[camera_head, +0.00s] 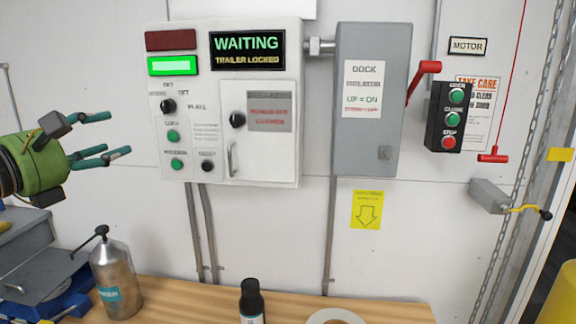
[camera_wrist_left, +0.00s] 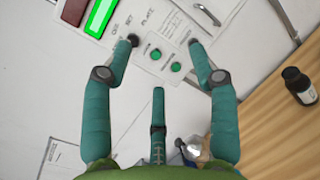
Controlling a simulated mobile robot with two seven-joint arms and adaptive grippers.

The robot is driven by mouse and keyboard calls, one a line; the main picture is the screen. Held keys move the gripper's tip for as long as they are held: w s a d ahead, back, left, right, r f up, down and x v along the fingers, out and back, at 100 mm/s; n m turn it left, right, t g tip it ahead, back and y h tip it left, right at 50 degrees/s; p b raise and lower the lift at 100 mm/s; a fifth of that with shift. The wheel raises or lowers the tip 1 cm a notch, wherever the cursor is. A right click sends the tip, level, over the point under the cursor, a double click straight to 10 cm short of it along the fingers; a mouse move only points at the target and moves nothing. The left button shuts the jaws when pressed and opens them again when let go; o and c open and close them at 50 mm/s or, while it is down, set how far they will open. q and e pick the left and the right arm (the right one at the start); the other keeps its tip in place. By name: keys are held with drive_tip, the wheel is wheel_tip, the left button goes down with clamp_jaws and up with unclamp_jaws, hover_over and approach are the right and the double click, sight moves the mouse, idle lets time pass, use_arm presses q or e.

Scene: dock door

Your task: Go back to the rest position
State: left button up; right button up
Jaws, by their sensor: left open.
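My left gripper (camera_head: 118,137) is at the left in the head view, its green body and teal fingers pointing right at the white control panel (camera_head: 278,172). In the left wrist view the fingers of my left gripper (camera_wrist_left: 167,62) are spread apart with nothing between them. The panel's knob (camera_wrist_left: 133,40) and green buttons (camera_wrist_left: 175,67) show beyond the fingertips. The gripper looks apart from the panel. My right gripper is in neither view.
A wooden bench top (camera_head: 190,300) runs along the bottom, with a metal oil can (camera_head: 117,280) and a dark bottle (camera_head: 251,302). A grey isolator box (camera_head: 384,120) with a raised red lever (camera_head: 424,75) is right of the panel. A crank box (camera_head: 489,196) juts out at right.

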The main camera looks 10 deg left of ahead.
use_arm(q)
drive_tip(key=w+d+f+n+t+h, duration=0.25)
drive_tip(key=d+f+n+h, duration=0.35)
drive_tip(key=d+h, duration=0.4)
drive_tip(key=s+a+f+n+g+y, duration=0.1)
drive_tip(key=a+f+n+g+y, duration=0.2)
drive_tip(key=f+n+y, duration=1)
drive_tip(key=s+a+f+n+g+y, duration=0.25)
drive_tip(key=f+n+y, duration=0.45)
drive_tip(key=f+n, duration=1.05)
drive_tip(key=s+d+f+n+g+h, duration=0.6)
drive_tip(key=s+d+f+g, duration=0.6)
drive_tip(key=s+d+f, duration=0.7)
wheel_tip(320, 180, down, 22)
drive_tip(key=s+a+m+h, duration=0.1)
drive_tip(key=a+m, duration=0.1)
drive_tip(key=s+a+f+g, duration=0.2)
drive_tip(key=s+f, duration=1.3)
drive_tip(key=s, duration=0.1)
drive_tip(key=shift+a, duration=0.25)
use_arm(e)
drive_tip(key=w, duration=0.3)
